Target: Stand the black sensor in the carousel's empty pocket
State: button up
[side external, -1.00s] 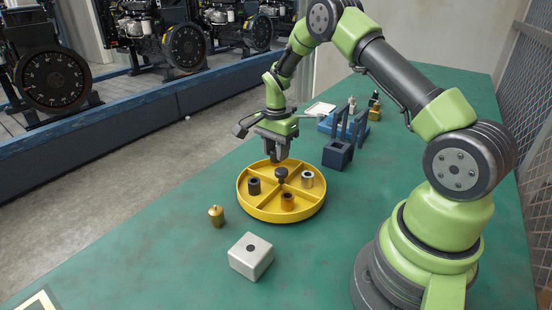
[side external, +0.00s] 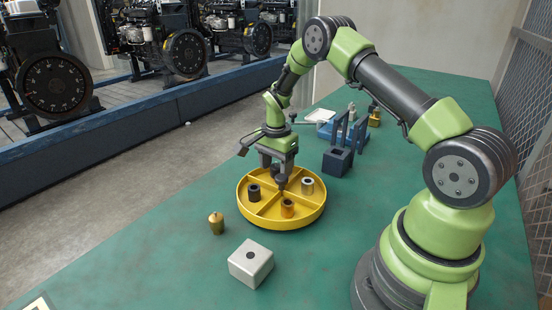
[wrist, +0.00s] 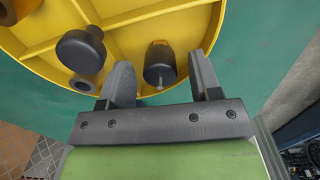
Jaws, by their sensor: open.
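The yellow carousel (side external: 262,219) is a round divided tray with a black central knob (wrist: 80,48). My gripper (side external: 276,182) is low over its far side, behind the knob in the side view. In the wrist view the black sensor (wrist: 160,65), a dark cylinder with a thin pin facing me, is between my open fingers, with a gap on each side. It appears to stand in a carousel pocket; its base is hidden. In the side view the gripper hides it. The other pockets hold a dark hollow cylinder (side external: 254,192), a copper one (side external: 288,208) and a silvery one (side external: 307,186).
A brass fitting (side external: 216,223) and a white block with a hole (side external: 251,263) stand in front of the carousel.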

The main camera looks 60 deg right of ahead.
aim_at(276, 166)
notch_tip(276, 166, up, 12)
jog(key=s+a+r+n+t, duration=0.2)
jog(key=s+a+r+n, duration=0.25)
jog(key=a+r, duration=0.4)
jog(key=s+a+r+n+t+y, duration=0.1)
jog(key=s+a+r+n+t, duration=0.1)
jog(key=s, duration=0.6)
jog(key=s+a+r+n+t+y, duration=0.1)
jog(key=s+a+r+n+t, duration=0.2)
jog(key=s+a+n, duration=0.3)
jog(key=s+r+n, duration=0.1)
jog(key=s+n, duration=0.1)
jog(key=shift+s+a+r, duration=0.3)
jog(key=shift+s+a, duration=0.05)
jog(key=shift+a, duration=0.05)
